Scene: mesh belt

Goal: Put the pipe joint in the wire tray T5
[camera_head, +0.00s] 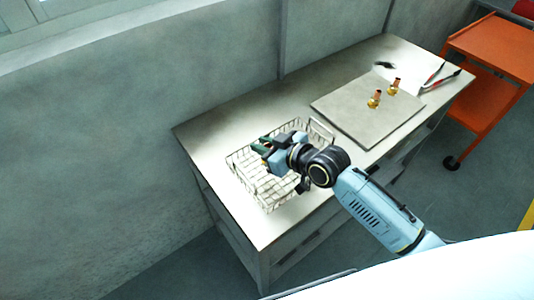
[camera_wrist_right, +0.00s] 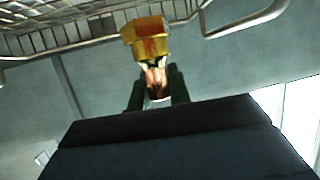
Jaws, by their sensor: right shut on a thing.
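The wire tray (camera_head: 247,174) is a pale mesh basket on the near left part of the bench; its wires also show along the top of the right wrist view (camera_wrist_right: 80,35). No T5 label is legible. My right gripper (camera_head: 262,146) is over the tray. In the right wrist view its dark fingers (camera_wrist_right: 158,88) are shut on the copper end of a pipe joint (camera_wrist_right: 146,40), whose brass hex end points away from the fingers. In the head view the held joint cannot be made out. My left gripper is not in view.
Two more brass-and-copper joints (camera_head: 374,99) (camera_head: 394,87) stand on a grey board (camera_head: 345,112) at the bench's right. A red-and-black tool (camera_head: 447,78) and a small dark item (camera_head: 384,65) lie beyond. An orange cart (camera_head: 490,48) stands right of the bench; a wall (camera_head: 150,90) runs behind.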

